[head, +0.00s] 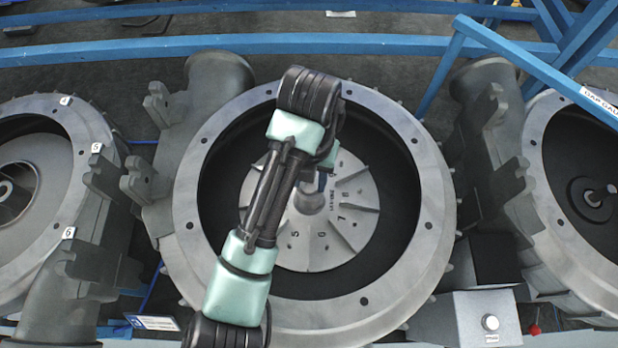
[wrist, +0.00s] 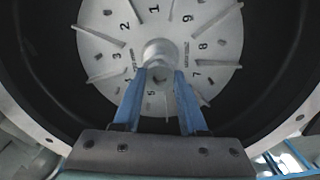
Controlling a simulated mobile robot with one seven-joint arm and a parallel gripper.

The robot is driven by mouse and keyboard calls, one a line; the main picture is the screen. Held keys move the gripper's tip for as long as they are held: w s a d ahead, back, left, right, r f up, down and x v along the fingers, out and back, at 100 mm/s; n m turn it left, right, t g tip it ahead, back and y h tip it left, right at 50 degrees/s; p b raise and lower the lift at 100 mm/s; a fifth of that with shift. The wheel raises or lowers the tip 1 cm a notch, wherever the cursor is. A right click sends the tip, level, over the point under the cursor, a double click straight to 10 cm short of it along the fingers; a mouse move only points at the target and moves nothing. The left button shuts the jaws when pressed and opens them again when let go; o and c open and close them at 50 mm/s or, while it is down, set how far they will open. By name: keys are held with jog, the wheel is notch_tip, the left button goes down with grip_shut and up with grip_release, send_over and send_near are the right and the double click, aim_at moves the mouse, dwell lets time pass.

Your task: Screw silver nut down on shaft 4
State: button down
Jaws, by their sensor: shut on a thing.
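A pale grey impeller with numbered vanes (head: 350,222) sits in the middle blower housing (head: 420,185); it also fills the upper wrist view (wrist: 115,45). At its centre is a rounded hub (head: 309,200). My gripper (wrist: 160,76) has its two blue fingers close together at the hub, shut on a small silver nut (wrist: 160,74) at the shaft. The fingers partly cover the nut, and the shaft is hidden. How far the nut sits down cannot be told. In the head view my arm crosses over the housing and hides most of the gripper (head: 322,182).
A left housing with an impeller (head: 85,125) and a right housing with a bare dark shaft (head: 612,189) flank the middle one. The middle housing's raised rim surrounds my gripper. Blue rails (head: 300,44) run behind. A grey button box (head: 485,320) stands front right.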

jog(key=shift+w+m+b, duration=0.2)
jog(key=shift+m+b, duration=0.8)
jog(key=shift+b, duration=0.05)
jog(key=shift+r+m+b, duration=0.15)
jog(key=shift+m+b, duration=0.15)
jog(key=shift+b, duration=0.1)
jog(key=c, duration=0.7)
grip_release()
jog(key=shift+c, duration=0.2)
jog(key=shift+s, duration=0.15)
